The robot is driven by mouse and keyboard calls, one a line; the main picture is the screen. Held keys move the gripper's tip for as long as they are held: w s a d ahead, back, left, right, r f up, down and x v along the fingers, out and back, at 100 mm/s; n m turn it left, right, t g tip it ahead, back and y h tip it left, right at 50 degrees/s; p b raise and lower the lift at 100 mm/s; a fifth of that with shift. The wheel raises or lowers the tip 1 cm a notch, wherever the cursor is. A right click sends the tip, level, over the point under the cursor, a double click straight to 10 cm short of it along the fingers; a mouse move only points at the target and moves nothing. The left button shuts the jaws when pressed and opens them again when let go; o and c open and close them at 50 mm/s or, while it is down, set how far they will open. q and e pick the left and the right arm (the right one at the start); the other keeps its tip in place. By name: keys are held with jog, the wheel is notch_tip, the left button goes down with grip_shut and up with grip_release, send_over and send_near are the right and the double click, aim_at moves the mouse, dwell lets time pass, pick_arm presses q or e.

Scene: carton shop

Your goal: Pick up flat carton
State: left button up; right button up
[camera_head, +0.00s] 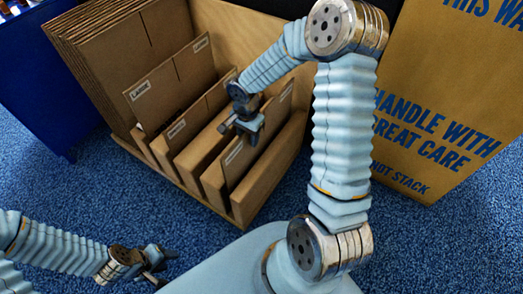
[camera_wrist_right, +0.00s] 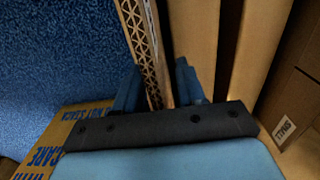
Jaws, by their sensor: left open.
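Flat brown cartons stand on edge in a wooden rack (camera_head: 243,210). One labelled flat carton (camera_head: 262,132) stands in the rack's right slot, by my right gripper (camera_head: 245,128), which points down at its upper edge. In the right wrist view a carton's corrugated edge (camera_wrist_right: 148,50) runs between the two blue fingers of my right gripper (camera_wrist_right: 158,88). Whether both fingers press on it is unclear. My left gripper (camera_head: 155,262) is open and empty, low over the carpet at the lower left.
Larger flat cartons (camera_head: 95,60) stack at the rack's left, with labelled cartons (camera_head: 165,90) in middle slots. A big printed box (camera_head: 440,120) stands at the right. A blue-sided table (camera_head: 45,95) is at the far left. Blue carpet (camera_head: 95,190) lies open in front.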

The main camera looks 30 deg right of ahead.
grip_shut()
dwell(1.4)
